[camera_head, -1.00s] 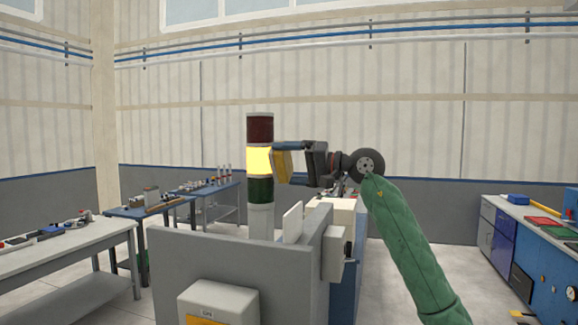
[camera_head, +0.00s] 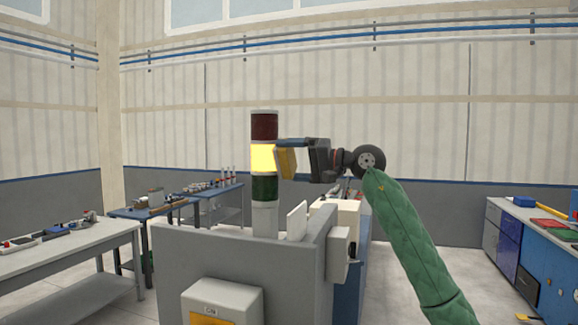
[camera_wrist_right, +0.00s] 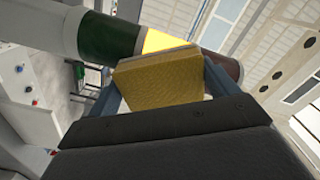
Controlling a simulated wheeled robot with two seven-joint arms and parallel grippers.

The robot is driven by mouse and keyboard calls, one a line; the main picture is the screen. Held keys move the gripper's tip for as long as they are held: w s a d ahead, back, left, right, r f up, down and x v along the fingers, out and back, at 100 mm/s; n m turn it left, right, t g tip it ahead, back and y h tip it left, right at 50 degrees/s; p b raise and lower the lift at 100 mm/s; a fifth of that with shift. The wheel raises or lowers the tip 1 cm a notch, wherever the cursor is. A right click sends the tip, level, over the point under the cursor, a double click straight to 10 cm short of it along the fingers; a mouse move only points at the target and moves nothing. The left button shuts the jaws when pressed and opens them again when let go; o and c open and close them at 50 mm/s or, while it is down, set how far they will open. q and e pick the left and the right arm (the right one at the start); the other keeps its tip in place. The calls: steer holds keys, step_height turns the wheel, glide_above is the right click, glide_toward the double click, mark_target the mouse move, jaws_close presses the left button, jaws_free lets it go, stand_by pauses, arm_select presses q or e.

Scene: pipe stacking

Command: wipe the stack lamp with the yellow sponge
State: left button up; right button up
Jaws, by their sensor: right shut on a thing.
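The stack lamp (camera_head: 264,189) stands upright on a grey cabinet, with a dark red top section, a lit yellow middle and a dark green lower section. My right gripper (camera_head: 284,160) is shut on the yellow sponge (camera_head: 288,163) and holds it at the right side of the lit yellow section. In the right wrist view the sponge (camera_wrist_right: 158,80) sits between the fingers and covers part of the lamp (camera_wrist_right: 110,40). The sponge looks against the lamp or very close; exact contact is hidden. My left gripper is not in view.
The grey cabinet (camera_head: 235,262) with a white box (camera_head: 222,300) on its front stands below the lamp. Workbenches with tools (camera_head: 75,245) are at the left. A blue bench (camera_head: 548,250) stands at the right. The air around the lamp's left side is clear.

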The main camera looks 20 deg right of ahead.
mark_target(291, 149)
steer(key=shift+w+d+b, duration=0.3)
steer(key=shift+w+d, duration=0.25)
steer(key=shift+w, duration=0.2)
steer(key=shift+r, duration=0.8)
steer(key=shift+s+a+f+b, duration=0.15)
steer(key=shift+s+a+b, duration=0.5)
steer(key=shift+b, duration=0.2)
steer(key=shift+s+a+b, duration=0.5)
steer(key=shift+s, duration=0.4)
steer(key=shift+s+a+r, duration=0.1)
steer(key=shift+r, duration=0.15)
steer(key=shift+r, duration=0.65)
steer(key=shift+w+d, duration=0.45)
steer(key=shift+w, duration=0.3)
steer(key=shift+w+d+b, duration=0.3)
steer(key=shift+w+d, duration=0.35)
steer(key=shift+w, duration=0.3)
